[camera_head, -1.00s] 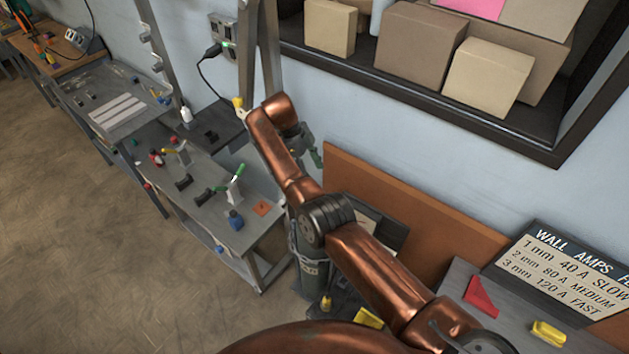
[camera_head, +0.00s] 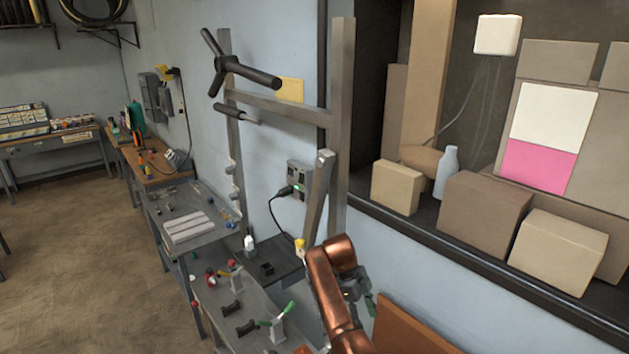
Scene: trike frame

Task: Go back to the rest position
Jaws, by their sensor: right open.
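My right arm, copper coloured, comes up from the bottom edge and bends at its top. My right gripper (camera_head: 362,298), grey-green, hangs just right of that bend and is partly hidden behind the arm. It is open, and I see nothing held in it. It is in front of the blue wall, to the right of the grey workbench (camera_head: 262,328).
A grey metal frame with black bars (camera_head: 285,103) stands behind the bench. A wall recess at right holds cardboard boxes (camera_head: 485,215) and a bottle (camera_head: 446,172). The floor (camera_head: 90,255) at left is clear.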

